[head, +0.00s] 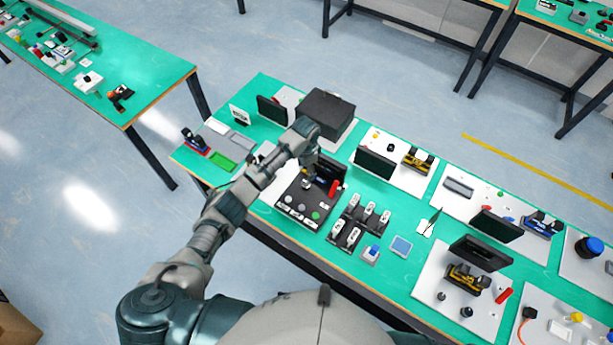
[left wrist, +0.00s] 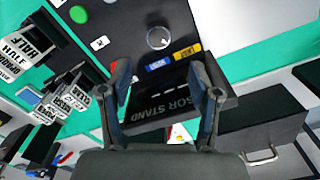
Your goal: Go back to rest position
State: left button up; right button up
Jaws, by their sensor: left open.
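My left arm reaches from the lower left across the green table. Its gripper (head: 312,164) is over the dark panel (head: 290,208) with buttons, at the panel's back edge. In the left wrist view the two fingers (left wrist: 163,95) are spread apart, with nothing clamped between them. Blue and yellow labels lie just past the fingertips. My right gripper is in neither view.
A dark box (head: 327,113) stands just behind the gripper. A black screen (head: 374,163) is to its right. Black holders with white labelled pieces (head: 338,229) stand right of the panel. More stations fill the table's right side. Floor is open left of the table.

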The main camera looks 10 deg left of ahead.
pick_arm(q)
notch_tip(320, 180, up, 2)
jog(key=shift+r, duration=0.15)
dwell(0.5)
